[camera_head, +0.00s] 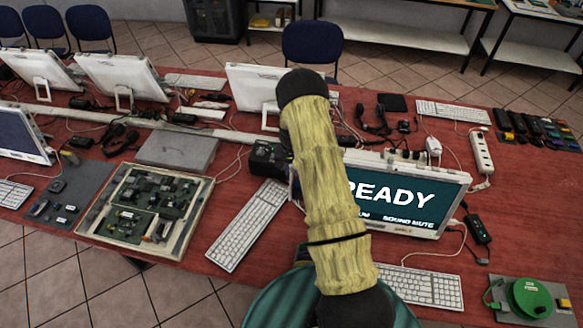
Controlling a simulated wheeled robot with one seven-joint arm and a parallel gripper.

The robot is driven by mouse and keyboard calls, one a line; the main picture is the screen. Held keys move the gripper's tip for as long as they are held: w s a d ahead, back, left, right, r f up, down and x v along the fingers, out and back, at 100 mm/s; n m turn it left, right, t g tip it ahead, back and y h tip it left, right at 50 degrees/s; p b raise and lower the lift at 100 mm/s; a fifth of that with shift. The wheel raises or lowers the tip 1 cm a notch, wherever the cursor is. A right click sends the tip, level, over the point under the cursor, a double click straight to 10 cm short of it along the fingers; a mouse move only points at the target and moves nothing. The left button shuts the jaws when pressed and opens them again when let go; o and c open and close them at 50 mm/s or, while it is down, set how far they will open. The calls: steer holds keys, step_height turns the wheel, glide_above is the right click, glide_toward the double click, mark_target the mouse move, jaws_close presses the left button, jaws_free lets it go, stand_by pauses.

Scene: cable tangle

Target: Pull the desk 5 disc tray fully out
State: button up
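A white all-in-one computer (408,195) stands right of the middle of the red table. Its screen reads "READY" and "SOUND MUTE", and my yellow-sleeved arm covers the screen's left part. I see no number marking desk 5, and no disc tray can be made out on this computer. My arm rises from the bottom and bends at a dark joint near the top middle.
A white keyboard (248,224) lies left of my arm, and another keyboard (420,286) lies in front of the screen. A framed circuit board (146,212) and a grey closed slab (177,150) are further left. A green cable reel (529,298) sits at lower right. Loose cables cross the table.

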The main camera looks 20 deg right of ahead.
steer(key=shift+f, duration=0.2)
jaws_close()
steer(key=shift+a, duration=0.1)
